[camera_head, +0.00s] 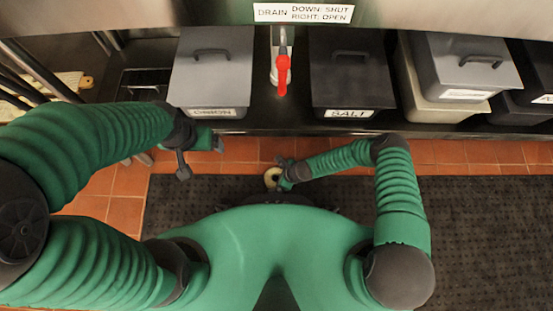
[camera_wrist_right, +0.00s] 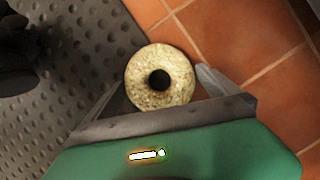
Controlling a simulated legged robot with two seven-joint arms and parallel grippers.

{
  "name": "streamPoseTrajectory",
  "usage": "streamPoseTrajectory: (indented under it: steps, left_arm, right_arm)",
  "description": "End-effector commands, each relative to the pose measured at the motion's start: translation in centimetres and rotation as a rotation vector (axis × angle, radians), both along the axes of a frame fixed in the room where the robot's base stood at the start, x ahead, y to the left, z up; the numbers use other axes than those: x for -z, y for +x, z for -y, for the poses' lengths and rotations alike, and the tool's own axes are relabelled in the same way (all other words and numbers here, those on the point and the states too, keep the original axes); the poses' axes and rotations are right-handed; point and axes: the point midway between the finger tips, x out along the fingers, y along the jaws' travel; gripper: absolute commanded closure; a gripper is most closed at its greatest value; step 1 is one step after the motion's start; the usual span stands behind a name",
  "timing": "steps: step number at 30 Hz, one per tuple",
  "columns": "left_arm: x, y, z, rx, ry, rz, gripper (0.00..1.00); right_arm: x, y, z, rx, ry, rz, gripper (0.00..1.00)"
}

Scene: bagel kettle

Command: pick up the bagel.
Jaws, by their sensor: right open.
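The bagel (camera_wrist_right: 145,91) is round and pale golden with a speckled top and a dark hole. It lies at floor level near where the black mat meets the tiles. In the head view the bagel (camera_head: 271,179) shows just left of my right gripper (camera_head: 281,174). In the right wrist view my right gripper (camera_wrist_right: 155,92) is open, with one finger on each side of the bagel. I cannot tell whether the fingers touch it. My left gripper (camera_head: 200,158) hangs to the left, away from the bagel; its finger gap is unclear.
A black studded mat (camera_head: 480,220) and orange tiles (camera_head: 455,155) cover the floor. A shelf above holds an ONION bin (camera_head: 212,70), a SALT bin (camera_head: 350,80) and other bins. A red drain handle (camera_head: 281,80) hangs between them. My own body fills the lower middle.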

Motion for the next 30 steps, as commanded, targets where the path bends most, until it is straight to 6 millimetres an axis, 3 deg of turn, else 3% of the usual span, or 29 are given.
streamPoseTrajectory:
  steps: [6, 18, 30]
  left_arm:
    - [0.0, 0.0, 0.0, 0.0, 0.0, 0.001, 0.14]
    - [0.0, 0.0, 0.0, 0.0, 0.0, 0.001, 0.14]
    - [-0.9, 0.0, 0.0, 0.0, 0.0, 0.001, 0.14]
  right_arm:
    - [0.0, 0.1, -0.1, 0.0, 0.0, 0.001, 0.01]
    - [0.0, 0.1, -0.1, 0.0, 0.0, 0.001, 0.5]
    - [-1.0, 0.2, 0.2, -0.001, -0.001, 0.001, 0.5]
